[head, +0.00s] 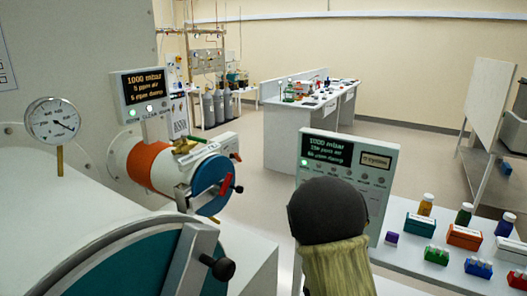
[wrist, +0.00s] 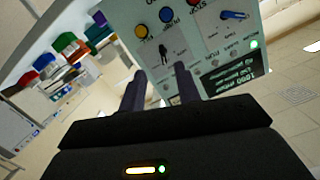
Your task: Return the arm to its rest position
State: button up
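My gripper (wrist: 160,72) shows in the wrist view with its two dark fingers apart and nothing visible between them. Beyond the fingertips is a pale control panel (wrist: 208,48), seen upside down, with yellow, blue and red buttons, a blue lever and a dark display. I cannot tell how far the fingertips are from it. In the head view, a dark rounded part above an olive sleeve, which looks like my arm, stands at the lower middle in front of a display panel (head: 378,185). My gripper's fingers are hidden there.
A glovebox port with an orange band (head: 148,165) and a blue door (head: 212,186) is at left, beside a pressure gauge (head: 52,121). Bottles and coloured boxes (head: 464,237) crowd the bench at right. Open floor (head: 250,165) lies beyond, before a white island bench (head: 292,137).

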jog(key=s+a+n+g+y+p, duration=0.2)
jog(key=s+a+n+g+y, duration=0.2)
jog(key=s, duration=0.7)
jog(key=s+a+r+n+g+y+p, duration=0.1)
jog(key=s+a+n+g+y, duration=0.3)
jog(key=s, duration=0.8)
jog(key=a+n+g+p, duration=0.1)
jog(key=a+g, duration=0.1)
jog(key=g, duration=0.1)
jog(key=shift+s+a+n, duration=0.2)
jog(key=shift+n, duration=0.2)
jog(key=shift+w, duration=0.1)
grip_shut()
jog(key=shift+d, duration=0.1)
